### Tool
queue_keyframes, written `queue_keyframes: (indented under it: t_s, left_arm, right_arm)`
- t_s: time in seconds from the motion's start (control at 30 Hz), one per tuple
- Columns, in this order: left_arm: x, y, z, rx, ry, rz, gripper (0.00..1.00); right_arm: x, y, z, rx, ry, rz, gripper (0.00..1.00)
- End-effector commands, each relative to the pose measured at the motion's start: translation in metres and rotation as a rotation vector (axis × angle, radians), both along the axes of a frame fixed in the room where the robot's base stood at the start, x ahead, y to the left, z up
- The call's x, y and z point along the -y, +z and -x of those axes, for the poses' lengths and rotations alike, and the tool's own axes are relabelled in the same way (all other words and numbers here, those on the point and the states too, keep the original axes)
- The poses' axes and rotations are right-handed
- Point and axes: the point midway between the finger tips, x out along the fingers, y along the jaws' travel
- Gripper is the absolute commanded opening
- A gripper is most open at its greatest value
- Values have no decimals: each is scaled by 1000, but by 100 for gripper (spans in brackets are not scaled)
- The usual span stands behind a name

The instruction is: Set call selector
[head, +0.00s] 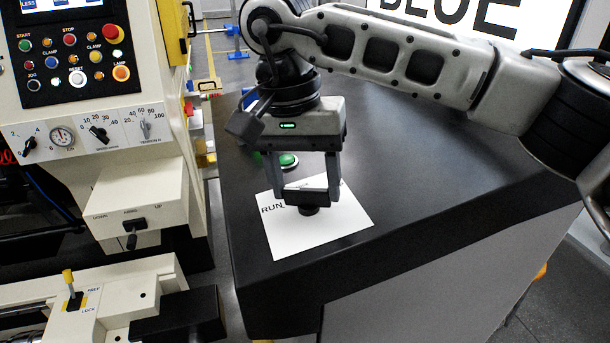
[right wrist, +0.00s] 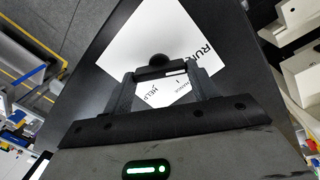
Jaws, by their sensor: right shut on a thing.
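The call selector (head: 308,211) is a dark knob on a white card (head: 335,235) lying on the dark desk top. The card reads RUN at its left in the head view; in the right wrist view RUN and HELP are legible. My right gripper (head: 306,197) comes down from above with its two fingers around the selector's dark bar, shut on it. In the right wrist view the selector's round end (right wrist: 158,60) shows just beyond the fingers. The gripper hides part of the card, and I cannot tell which label the selector points to. My left gripper is out of view.
A green button (head: 288,160) sits on the desk behind my right gripper. A cream machine with a button panel (head: 72,58) stands to the left across a narrow gap. A bright sign reading BLUE (head: 460,15) is behind my arm. The desk's right side is clear.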

Motion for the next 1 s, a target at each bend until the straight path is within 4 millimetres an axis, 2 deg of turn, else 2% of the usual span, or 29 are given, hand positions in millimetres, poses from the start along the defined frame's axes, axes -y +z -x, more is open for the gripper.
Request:
queue_keyframes:
  t_s: [0.57,0.6,0.67,0.7,1.0]
  left_arm:
    - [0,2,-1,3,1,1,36]
    - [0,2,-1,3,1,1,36]
    - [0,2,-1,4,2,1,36]
    - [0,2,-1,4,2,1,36]
    - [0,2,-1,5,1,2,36]
  right_arm:
    - [0,2,-1,0,36,0,35]
    - [0,2,-1,0,36,-1,61]
    - [0,2,-1,-1,36,0,78]
    - [0,2,-1,-1,36,0,80]
    - [0,1,0,-3,35,1,80]
